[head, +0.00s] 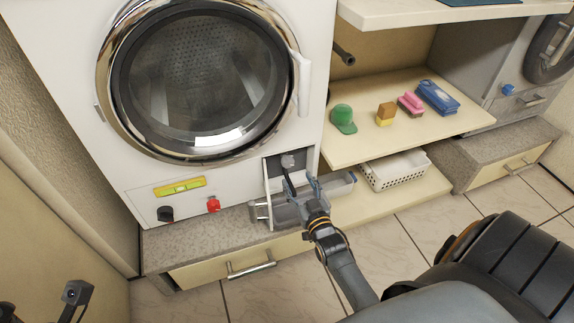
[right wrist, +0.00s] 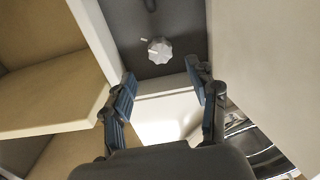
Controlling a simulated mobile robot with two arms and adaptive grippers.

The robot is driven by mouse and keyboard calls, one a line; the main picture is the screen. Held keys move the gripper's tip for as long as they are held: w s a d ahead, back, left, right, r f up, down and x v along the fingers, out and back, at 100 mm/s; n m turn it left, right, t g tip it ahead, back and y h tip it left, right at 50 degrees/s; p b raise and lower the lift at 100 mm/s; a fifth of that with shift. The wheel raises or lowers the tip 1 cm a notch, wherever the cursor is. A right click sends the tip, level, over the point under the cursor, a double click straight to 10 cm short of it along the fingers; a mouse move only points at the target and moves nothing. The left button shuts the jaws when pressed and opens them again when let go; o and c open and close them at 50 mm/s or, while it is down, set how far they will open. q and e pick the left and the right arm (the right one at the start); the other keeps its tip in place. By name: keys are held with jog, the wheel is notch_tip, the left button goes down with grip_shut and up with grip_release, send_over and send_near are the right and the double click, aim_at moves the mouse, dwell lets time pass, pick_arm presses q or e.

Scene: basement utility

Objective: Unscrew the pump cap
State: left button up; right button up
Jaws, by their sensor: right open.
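The pump cap (head: 287,161) is a small light-grey knob inside the dark recess at the washer's lower right corner. In the right wrist view the ridged cap (right wrist: 160,50) sits straight ahead, beyond the fingertips, with a small tab at its upper left. My right gripper (head: 301,184) is open at the recess mouth, and in the wrist view its fingers (right wrist: 162,78) stand apart with nothing between them. The cap is clear of both fingers. Dark parts that seem to be my left gripper (head: 75,292) show at the bottom left corner; their jaw state is unclear.
A grey tray (head: 284,214) stands below the recess. The washer (head: 70,60) carries a yellow level, a black knob (head: 165,213) and a red knob (head: 213,204). To the right, a shelf (head: 350,153) holds a green cap and several small items; a white basket (head: 395,170) sits beneath.

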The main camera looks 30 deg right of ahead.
aim_at(289, 164)
jog(key=b+x, duration=0.2)
jog(key=x, duration=0.6)
jog(key=shift+f+b, duration=0.1)
jog(key=shift+b, duration=0.25)
jog(key=shift+w, duration=0.5)
jog(key=c, duration=1.2)
